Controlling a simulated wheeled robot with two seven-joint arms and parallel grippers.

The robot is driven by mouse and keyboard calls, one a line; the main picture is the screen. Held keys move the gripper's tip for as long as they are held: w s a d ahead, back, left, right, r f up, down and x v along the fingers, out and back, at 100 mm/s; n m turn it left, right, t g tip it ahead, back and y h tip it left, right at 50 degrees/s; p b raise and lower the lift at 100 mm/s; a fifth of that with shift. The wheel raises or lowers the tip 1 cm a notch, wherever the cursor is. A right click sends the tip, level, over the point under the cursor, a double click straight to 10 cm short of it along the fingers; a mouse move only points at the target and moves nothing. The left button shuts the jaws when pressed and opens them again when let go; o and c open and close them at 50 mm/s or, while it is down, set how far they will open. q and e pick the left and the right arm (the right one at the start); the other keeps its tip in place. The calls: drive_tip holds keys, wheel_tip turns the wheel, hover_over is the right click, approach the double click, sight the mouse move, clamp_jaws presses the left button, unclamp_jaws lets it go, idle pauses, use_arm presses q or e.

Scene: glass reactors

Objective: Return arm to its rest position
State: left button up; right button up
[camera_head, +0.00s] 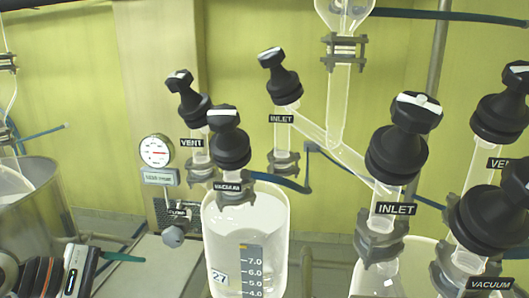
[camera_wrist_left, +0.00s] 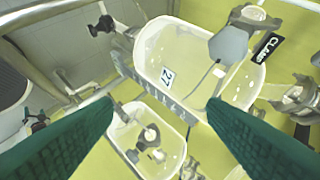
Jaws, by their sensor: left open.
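My left gripper (camera_head: 122,258) shows at the bottom left of the head view, with its green finger pointing right. It is low and to the left of the glass reactor labelled 27 (camera_head: 262,224), apart from it. In the left wrist view my left gripper (camera_wrist_left: 160,102) has its two green fingers spread wide with nothing held between them. Reactor 27 (camera_wrist_left: 180,48) appears beyond the fingers there. Most of my left arm is outside the head view. My right arm and gripper do not show.
Black-capped valves labelled vent (camera_head: 188,90), inlet (camera_head: 278,80) and vacuum (camera_head: 229,140) stand above reactor 27. A round gauge (camera_head: 155,151) is left of it. A metal vessel (camera_head: 38,215) stands at the far left. More valves crowd the right.

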use_arm(q)
drive_tip(key=s+d+f+m+g+y, duration=0.1)
drive_tip(key=s+d+f+m, duration=0.15)
drive_tip(key=f, duration=0.35)
drive_tip(key=s+d+f+m+y, duration=0.1)
drive_tip(key=s+f+m, duration=0.25)
drive_tip(key=f, duration=0.35)
drive_tip(key=s+d+f+m+g+y, duration=0.1)
drive_tip(key=s+d+f+m, duration=0.15)
drive_tip(key=f, duration=0.35)
drive_tip(key=s+a+f+m+y, duration=0.1)
drive_tip(key=s+f+m+y, duration=0.6)
drive_tip(key=s, duration=0.5)
wheel_tip(320, 180, down, 27)
drive_tip(key=s+g, duration=0.2)
drive_tip(key=s+a+f, duration=0.2)
drive_tip(key=s+f, duration=0.6)
drive_tip(key=s+a+f+g, duration=0.1)
drive_tip(key=s+f, duration=0.7)
drive_tip(key=shift+s+a+g, duration=0.2)
drive_tip(key=shift+a+g, duration=0.1)
drive_tip(key=shift+a, duration=0.05)
